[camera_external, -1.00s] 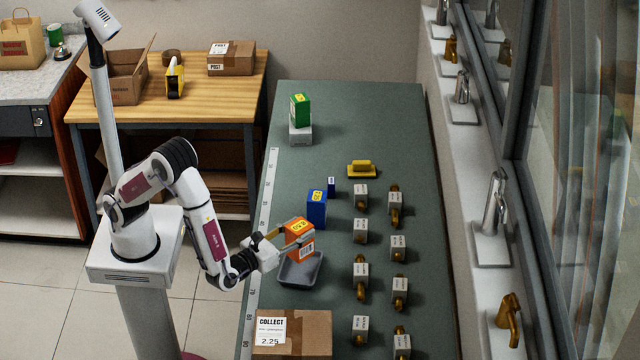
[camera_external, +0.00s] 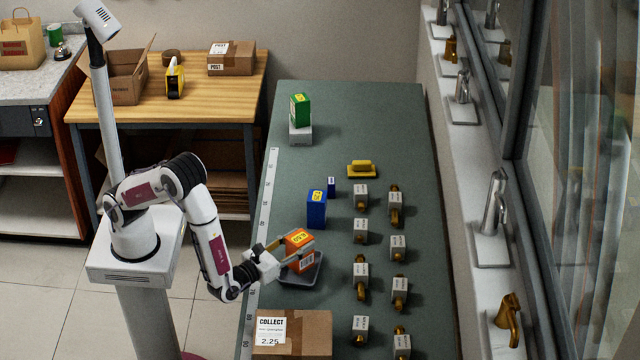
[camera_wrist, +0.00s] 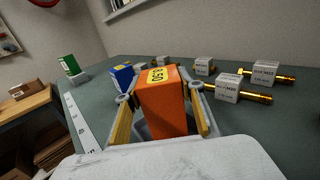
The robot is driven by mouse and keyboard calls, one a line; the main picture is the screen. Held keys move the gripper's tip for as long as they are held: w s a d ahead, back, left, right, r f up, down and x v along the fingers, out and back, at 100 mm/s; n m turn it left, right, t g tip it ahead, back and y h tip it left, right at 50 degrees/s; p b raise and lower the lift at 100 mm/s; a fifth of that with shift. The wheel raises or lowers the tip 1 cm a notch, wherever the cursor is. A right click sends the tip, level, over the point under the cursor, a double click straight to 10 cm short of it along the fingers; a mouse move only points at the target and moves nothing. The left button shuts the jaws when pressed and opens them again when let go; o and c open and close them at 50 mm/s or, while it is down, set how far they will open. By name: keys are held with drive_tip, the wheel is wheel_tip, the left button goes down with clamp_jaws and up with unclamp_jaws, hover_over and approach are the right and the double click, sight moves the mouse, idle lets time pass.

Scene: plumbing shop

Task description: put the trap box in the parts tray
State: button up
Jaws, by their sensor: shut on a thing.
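An orange box (camera_external: 300,252) with a yellow top label, which I take to be the trap box, is tilted between the fingers of my gripper (camera_external: 288,250). My gripper is shut on it. The grey parts tray (camera_external: 302,281) is directly beneath, and the box is at or just inside its rim; I cannot tell whether it touches the floor of the tray. In the wrist view, the orange box (camera_wrist: 164,112) fills the space between my two yellowish fingers, and parts of the tray show around it.
A blue box (camera_external: 316,210) stands just behind the tray. Several tagged brass fittings (camera_external: 361,270) stand to the right. A cardboard "COLLECT" box (camera_external: 292,335) is in front. A green box (camera_external: 300,110) sits on a white block at the back.

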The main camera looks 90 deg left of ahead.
drive_tip(key=shift+f, duration=1.05)
drive_tip(key=shift+f, duration=0.1)
drive_tip(key=o, duration=1.2)
drive_tip(key=shift+o, duration=0.2)
drive_tip(key=v, duration=1.2)
drive_tip(key=shift+w, duration=0.1)
